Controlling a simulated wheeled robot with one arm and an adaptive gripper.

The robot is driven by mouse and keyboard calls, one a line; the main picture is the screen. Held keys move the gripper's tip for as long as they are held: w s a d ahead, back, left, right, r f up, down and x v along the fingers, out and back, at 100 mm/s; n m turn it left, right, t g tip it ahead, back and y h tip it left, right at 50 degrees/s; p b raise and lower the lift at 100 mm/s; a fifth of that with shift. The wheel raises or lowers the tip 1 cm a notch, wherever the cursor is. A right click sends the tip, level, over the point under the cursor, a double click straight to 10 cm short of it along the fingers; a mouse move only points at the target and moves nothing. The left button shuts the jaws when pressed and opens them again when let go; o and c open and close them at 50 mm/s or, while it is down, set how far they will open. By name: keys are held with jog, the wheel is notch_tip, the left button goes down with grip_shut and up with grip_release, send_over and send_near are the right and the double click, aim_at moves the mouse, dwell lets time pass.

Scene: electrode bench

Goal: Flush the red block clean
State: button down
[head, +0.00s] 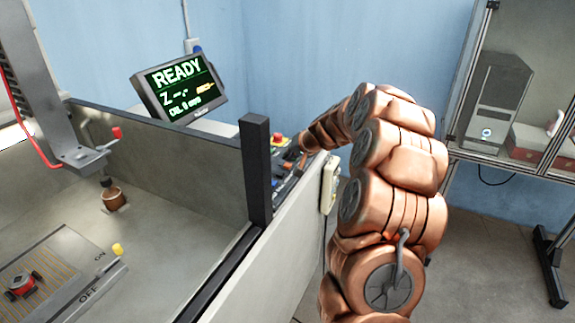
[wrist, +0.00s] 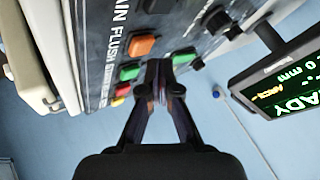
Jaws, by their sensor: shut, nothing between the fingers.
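A small red piece with dark parts, likely the red block (head: 22,285), sits on the slatted plate (head: 48,268) inside the tank at the lower left of the head view. My gripper (wrist: 160,72) is shut and empty, its fingertips together at the control panel (wrist: 112,50). The panel carries a partly hidden label ending in "FLUSH". An orange button (wrist: 141,46) and a green button (wrist: 130,71) are left of the fingertips; another green button (wrist: 184,57) is just right of them. I cannot tell whether the fingertips touch the panel. In the head view, my arm largely hides the gripper.
A monitor (head: 180,80) reads READY behind the tank. A red knob on yellow (head: 278,140) stands on the panel. An ON/OFF lever with a yellow knob (head: 117,249) is beside the plate.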

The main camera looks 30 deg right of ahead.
aim_at(289, 165)
jog(key=shift+r, duration=0.1)
jog(key=shift+r+p, duration=1.15)
jog(key=shift+r, duration=1.25)
